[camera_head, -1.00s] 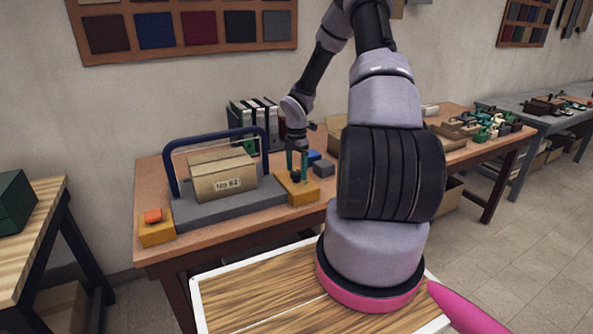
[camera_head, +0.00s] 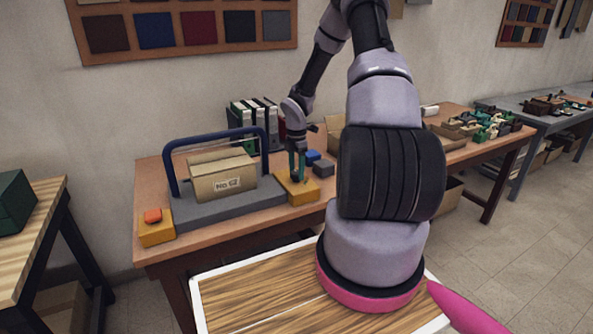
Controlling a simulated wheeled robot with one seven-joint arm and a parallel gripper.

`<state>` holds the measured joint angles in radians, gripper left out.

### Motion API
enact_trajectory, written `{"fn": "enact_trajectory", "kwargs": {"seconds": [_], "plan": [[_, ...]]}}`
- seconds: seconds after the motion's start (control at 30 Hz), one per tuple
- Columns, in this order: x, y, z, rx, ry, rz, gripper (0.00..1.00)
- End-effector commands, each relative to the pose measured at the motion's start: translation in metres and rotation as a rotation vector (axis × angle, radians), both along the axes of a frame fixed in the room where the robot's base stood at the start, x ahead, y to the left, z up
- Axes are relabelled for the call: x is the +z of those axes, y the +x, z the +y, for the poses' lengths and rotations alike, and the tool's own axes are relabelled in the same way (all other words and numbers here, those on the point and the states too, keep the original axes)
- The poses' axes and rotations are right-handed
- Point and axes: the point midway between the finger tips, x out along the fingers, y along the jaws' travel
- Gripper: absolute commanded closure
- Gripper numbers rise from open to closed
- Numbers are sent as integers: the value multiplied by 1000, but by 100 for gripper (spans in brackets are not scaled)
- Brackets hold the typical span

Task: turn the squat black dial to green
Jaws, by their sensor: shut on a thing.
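My gripper (camera_head: 297,168) points down at the yellow block (camera_head: 309,190) on the right end of the grey base. Its teal fingers are shut on the squat black dial on top of that block. The fingers now hide nearly all of the dial. Its pointer and any green mark cannot be made out at this size.
The grey base (camera_head: 228,212) carries a cardboard box (camera_head: 222,181) under a dark blue hoop (camera_head: 172,172). A second yellow block (camera_head: 156,232) with an orange-red button (camera_head: 153,215) is at its left end. Blue (camera_head: 313,156) and dark grey (camera_head: 323,169) blocks lie just right of my gripper. Binders (camera_head: 240,115) stand behind.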

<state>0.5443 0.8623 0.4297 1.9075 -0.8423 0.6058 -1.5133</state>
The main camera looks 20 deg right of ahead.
Motion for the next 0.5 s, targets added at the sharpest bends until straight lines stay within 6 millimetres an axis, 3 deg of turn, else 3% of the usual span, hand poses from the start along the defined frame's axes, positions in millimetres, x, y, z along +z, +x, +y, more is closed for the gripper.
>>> {"fn": "enact_trajectory", "kwargs": {"seconds": [0.5], "plan": [[0,1,1,-436,0,-1,97]]}}
